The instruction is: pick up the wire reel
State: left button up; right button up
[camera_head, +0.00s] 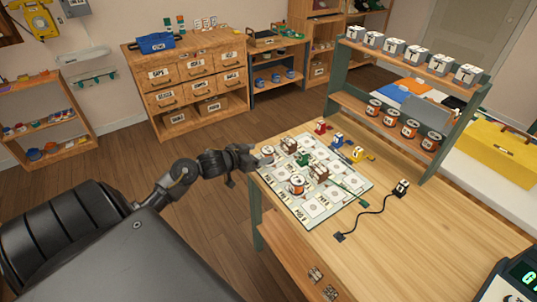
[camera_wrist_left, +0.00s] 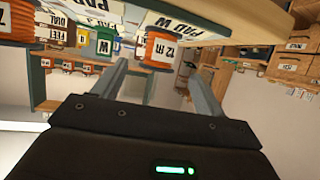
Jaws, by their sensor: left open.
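My left gripper (camera_head: 253,158) is open right beside this reel, at the bench's left edge. In the left wrist view, an orange reel (camera_wrist_left: 160,49) with a white label shows between and beyond the tips of my open left fingers (camera_wrist_left: 157,72); I cannot tell whether they touch it. A second orange-and-white reel (camera_head: 297,184) stands on the mat further right. My right gripper is not in view.
Small blocks, including a green one (camera_head: 303,158), and a brown one (camera_head: 319,173) stand on the mat. A black cable (camera_head: 373,212) lies right of it. A rack (camera_head: 424,100) with several reels and boxes stands behind. The bench front (camera_head: 420,258) is clear.

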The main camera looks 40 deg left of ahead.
aim_at(271, 152)
pick_arm(q)
jog(key=shift+f+x, duration=0.15)
jog(key=shift+x, duration=1.7)
jog(key=shift+f+x, duration=0.2)
jog(key=shift+x, duration=1.7)
jog(key=shift+s+d, duration=0.15)
jog(key=c, duration=1.1)
jog(key=shift+r, duration=0.1)
